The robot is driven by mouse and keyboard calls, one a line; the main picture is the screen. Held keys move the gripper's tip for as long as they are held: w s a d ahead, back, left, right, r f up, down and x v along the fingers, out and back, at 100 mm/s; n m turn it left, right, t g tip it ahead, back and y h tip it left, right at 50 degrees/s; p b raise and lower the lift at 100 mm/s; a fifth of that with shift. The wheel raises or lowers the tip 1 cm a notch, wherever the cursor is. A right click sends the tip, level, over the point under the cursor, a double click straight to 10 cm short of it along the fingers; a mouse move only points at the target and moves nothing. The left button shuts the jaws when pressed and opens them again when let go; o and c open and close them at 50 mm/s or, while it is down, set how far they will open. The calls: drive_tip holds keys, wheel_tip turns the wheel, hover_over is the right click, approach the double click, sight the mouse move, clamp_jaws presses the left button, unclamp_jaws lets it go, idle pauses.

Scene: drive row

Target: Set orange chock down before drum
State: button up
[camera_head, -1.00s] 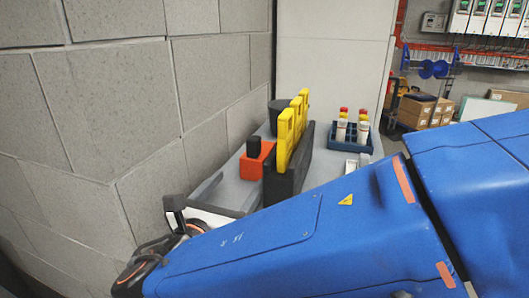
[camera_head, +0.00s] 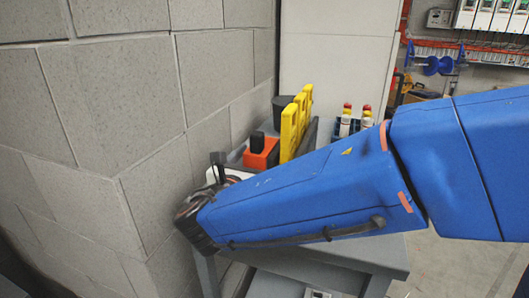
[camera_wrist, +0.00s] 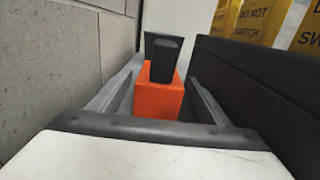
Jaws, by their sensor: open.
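The orange chock (camera_head: 261,155), a block with a black upright grip, stands on the grey bench near the block wall. It also shows in the wrist view (camera_wrist: 159,99), straight ahead. A dark grey round drum (camera_head: 284,108) stands behind it; its upper part shows behind the black grip in the wrist view (camera_wrist: 151,42). My gripper (camera_wrist: 162,78) is open, its two grey fingers pointing toward the chock, one on either side of it in the picture. I cannot tell whether the fingertips reach past its near face. In the head view my blue arm hides most of the fingers.
Yellow lettered plates (camera_head: 295,122) stand in a black holder (camera_wrist: 235,90), close on the right of the chock. The block wall (camera_head: 150,130) is close on the left. Red-and-white capped items (camera_head: 345,124) stand further right. The bench front (camera_head: 340,252) lies below my arm.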

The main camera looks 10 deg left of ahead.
sight(267, 141)
drive_tip(key=shift+w+d, duration=0.15)
drive_tip(key=shift+w, duration=1.2)
drive_tip(key=shift+w+d, duration=0.15)
drive_tip(key=shift+w, duration=1.15)
drive_tip(key=shift+r, duration=0.1)
drive_tip(key=c, duration=1.6)
